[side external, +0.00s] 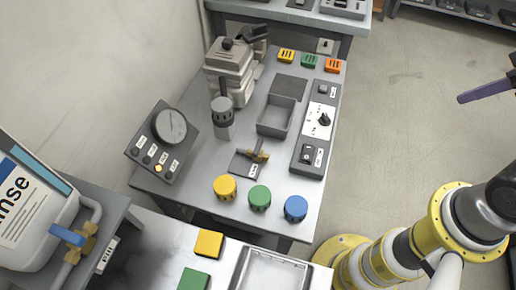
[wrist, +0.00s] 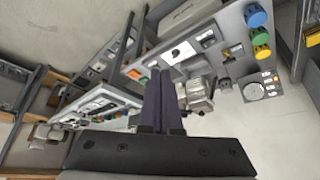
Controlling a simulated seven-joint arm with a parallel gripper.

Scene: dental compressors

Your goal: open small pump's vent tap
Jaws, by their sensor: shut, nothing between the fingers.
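A small brass tap (side external: 259,154) with a dark lever sits on a labelled grey plate (side external: 241,166) in the middle of the bench; I cannot read its label. A grey pump-like unit (side external: 229,68) stands behind it, with a ribbed grey cylinder (side external: 222,112) in front. A second brass tap with a blue handle (side external: 66,236) is on the white rinse container at the left. My gripper (side external: 462,99) has purple fingers and is at the far right, over the floor and well away from the bench. In the wrist view its fingers (wrist: 164,98) are together and empty.
The bench holds yellow (side external: 225,187), green (side external: 260,198) and blue (side external: 295,208) knobs along its front, a gauge box (side external: 162,140) at left and a switch panel (side external: 320,121) at right. A grey open tray (side external: 276,115) lies behind the tap. Floor between bench and gripper is clear.

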